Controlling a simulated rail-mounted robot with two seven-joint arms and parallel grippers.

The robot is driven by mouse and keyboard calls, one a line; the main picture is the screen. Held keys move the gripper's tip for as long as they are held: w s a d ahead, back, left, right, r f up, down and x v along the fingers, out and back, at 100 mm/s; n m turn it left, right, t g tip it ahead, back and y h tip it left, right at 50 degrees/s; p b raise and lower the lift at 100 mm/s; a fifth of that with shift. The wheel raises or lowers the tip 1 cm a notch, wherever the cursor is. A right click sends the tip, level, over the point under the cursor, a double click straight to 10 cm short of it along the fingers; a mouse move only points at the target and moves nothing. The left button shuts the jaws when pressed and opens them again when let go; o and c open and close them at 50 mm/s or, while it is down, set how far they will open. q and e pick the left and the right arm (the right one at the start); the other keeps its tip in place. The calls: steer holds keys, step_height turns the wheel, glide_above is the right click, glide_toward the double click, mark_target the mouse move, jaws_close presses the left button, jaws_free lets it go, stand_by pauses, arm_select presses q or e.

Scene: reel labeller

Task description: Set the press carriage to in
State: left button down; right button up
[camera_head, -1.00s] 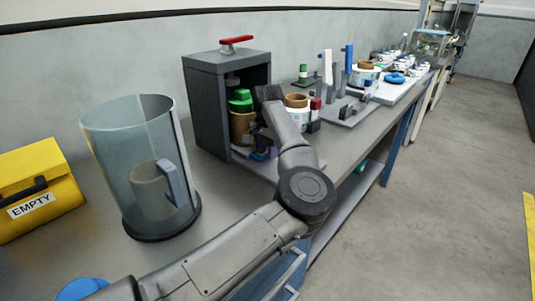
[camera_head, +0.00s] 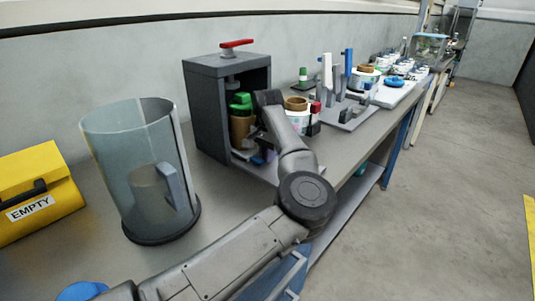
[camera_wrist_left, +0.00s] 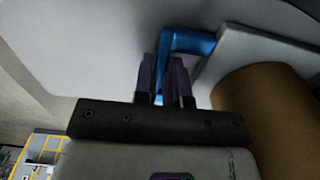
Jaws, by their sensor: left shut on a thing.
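The press (camera_head: 205,110) is a dark grey open-fronted housing with a red handle (camera_head: 236,43) on top. A brown cylinder (camera_head: 240,130) with a green top (camera_head: 240,103) is inside it. The pale carriage plate (camera_head: 240,155) shows low at the press opening, partly hidden by my arm. My left gripper (camera_head: 261,156) is at the front of the opening. In the left wrist view, the purple fingers of my left gripper (camera_wrist_left: 169,80) are shut on the blue carriage handle (camera_wrist_left: 187,42), beside the brown cylinder (camera_wrist_left: 265,115). My right gripper is not in view.
A clear cylindrical container (camera_head: 140,160) and a yellow box marked EMPTY (camera_head: 40,190) stand left of the press. Cups and small fixtures (camera_head: 345,110) crowd the bench to the right. Open floor (camera_head: 450,200) lies right of the bench.

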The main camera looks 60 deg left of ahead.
mark_target(254, 150)
arm_select(q)
steer(key=a+p, duration=0.1)
steer(key=s+a+p, duration=0.1)
steer(key=a, duration=0.1)
steer(key=a+p, duration=0.2)
steer(key=shift+s+a+r, duration=0.2)
steer(key=shift+s+a, duration=0.05)
steer(key=shift+s, duration=0.15)
steer(key=shift+s+a+f, duration=0.1)
steer(key=shift+a, duration=0.2)
steer(key=shift+d+f, duration=0.1)
steer(key=shift+f, duration=0.05)
steer(key=c, duration=1.2)
jaws_free()
steer(key=shift+a, duration=0.25)
steer(key=shift+d, duration=0.1)
steer(key=shift+d, duration=0.1)
